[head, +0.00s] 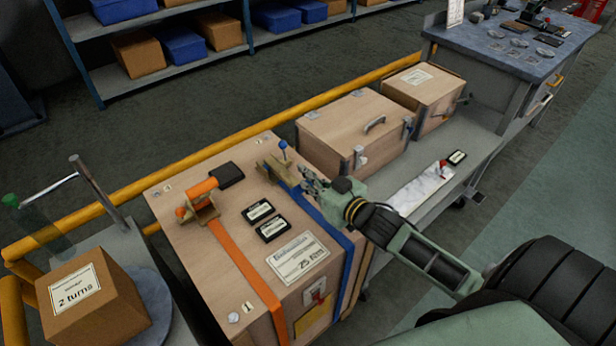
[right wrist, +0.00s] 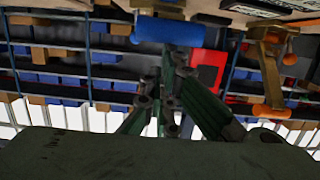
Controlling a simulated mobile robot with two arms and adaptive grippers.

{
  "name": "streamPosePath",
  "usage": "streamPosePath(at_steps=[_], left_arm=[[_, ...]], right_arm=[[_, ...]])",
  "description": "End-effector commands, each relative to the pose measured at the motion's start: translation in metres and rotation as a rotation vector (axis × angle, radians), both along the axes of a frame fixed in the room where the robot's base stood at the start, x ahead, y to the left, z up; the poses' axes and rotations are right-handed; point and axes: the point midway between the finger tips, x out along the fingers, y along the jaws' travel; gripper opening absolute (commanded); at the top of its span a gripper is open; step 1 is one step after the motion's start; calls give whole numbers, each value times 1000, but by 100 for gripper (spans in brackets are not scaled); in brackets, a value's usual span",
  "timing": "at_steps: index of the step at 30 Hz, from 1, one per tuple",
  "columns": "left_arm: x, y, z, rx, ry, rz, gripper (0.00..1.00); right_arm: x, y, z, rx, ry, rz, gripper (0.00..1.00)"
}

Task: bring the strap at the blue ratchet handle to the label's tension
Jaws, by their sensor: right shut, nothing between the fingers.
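The blue ratchet (head: 277,170) sits on top of the large wooden crate (head: 190,240), with a blue-tipped handle (head: 283,147) standing up at its far end. The blue strap (head: 322,225) runs from it over the crate's right side. My right gripper (head: 308,180) is just right of the ratchet, shut and empty. In the right wrist view the fingers (right wrist: 168,95) are together, and the blue handle (right wrist: 168,31) appears just beyond them; contact cannot be told. A white label (head: 298,258) lies on the crate top, its figures hard to read. My left gripper is out of view.
An orange ratchet (head: 198,201) and orange strap (head: 240,262) are on the crate's left side. Two dark gauges (head: 273,229) and a black box (head: 227,174) lie between. Wooden boxes (head: 352,133) stand behind right. A yellow rail (head: 240,122) runs behind.

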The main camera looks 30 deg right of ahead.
Motion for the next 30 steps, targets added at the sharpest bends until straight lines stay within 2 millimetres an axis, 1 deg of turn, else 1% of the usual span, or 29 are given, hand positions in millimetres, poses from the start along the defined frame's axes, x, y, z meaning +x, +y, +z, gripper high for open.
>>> streamPosePath(at_steps=[1,8,11,14,17,21,22,23,30], left_arm=[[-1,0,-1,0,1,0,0],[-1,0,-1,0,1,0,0],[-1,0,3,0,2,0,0],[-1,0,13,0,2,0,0],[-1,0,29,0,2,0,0],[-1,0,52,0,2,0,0],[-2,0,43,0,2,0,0],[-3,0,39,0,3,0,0],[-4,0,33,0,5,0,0]], right_arm=[[-6,1,-19,1,40,-4,0],[-6,1,-19,2,41,-5,0],[-5,1,-14,2,39,-5,0],[-2,1,-2,3,35,-4,0],[2,1,16,1,26,-3,0],[12,0,47,0,8,-1,0],[3,0,34,1,15,-2,0],[-5,-1,29,1,15,-1,0],[-51,-8,26,0,7,0,0]])
